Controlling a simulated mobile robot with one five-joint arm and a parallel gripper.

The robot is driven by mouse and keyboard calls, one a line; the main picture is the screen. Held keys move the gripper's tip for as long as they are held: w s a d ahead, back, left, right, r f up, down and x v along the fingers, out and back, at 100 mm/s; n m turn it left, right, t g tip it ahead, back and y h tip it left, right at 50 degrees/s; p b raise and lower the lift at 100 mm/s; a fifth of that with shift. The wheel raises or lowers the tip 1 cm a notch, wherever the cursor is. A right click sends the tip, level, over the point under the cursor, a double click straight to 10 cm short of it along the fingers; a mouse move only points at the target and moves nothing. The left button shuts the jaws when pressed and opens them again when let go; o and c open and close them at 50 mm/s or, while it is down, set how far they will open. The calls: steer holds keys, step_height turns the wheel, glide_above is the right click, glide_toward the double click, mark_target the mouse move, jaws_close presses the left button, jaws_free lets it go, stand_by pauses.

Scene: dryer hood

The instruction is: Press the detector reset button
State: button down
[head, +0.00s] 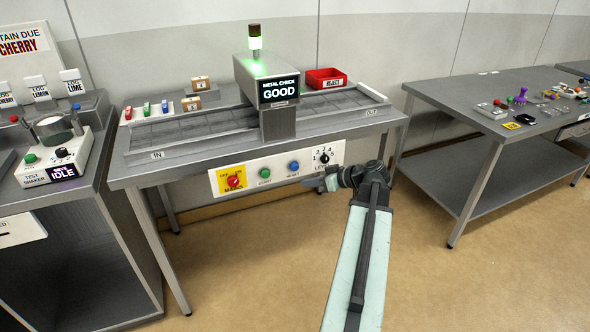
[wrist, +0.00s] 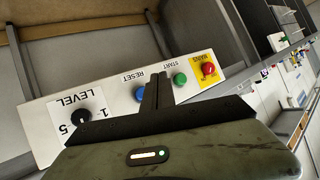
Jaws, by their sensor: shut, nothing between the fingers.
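The blue reset button (head: 294,166) sits on the white control panel (head: 246,187) at the front of the detector table. In the wrist view, where the panel appears upside down, the blue button (wrist: 140,94) shows beside my fingers, with its RESET label. My gripper (head: 306,183) is shut and empty, in front of the panel just below and right of the blue button in the head view. In the wrist view my fingertips (wrist: 158,74) lie between the blue button and the green START button (wrist: 180,79). I see no contact with the button. The metal detector (head: 280,91) shows GOOD with a green lamp lit.
A red mains switch (head: 234,181) on yellow is at the panel's left, and a black level knob (head: 324,158) is at its right. A red reject bin (head: 326,78) stands on the table. Other benches stand left and right. Open floor lies in front.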

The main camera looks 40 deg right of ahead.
mark_target(293, 170)
steer(key=w, duration=0.1)
steer(key=w+d, duration=0.1)
steer(key=w, duration=0.1)
steer(key=w+d, duration=0.1)
steer(key=w, duration=0.1)
steer(key=shift+w, duration=0.2)
stand_by(1.7)
steer(key=shift+w+d, duration=0.25)
steer(key=shift+w, duration=0.15)
steer(key=shift+w+d, duration=0.3)
steer(key=shift+w, duration=0.4)
stand_by(0.9)
steer(key=shift+s+a, duration=0.25)
steer(key=shift+s, duration=0.3)
steer(key=shift+s+a, duration=0.25)
steer(key=shift+s, duration=0.3)
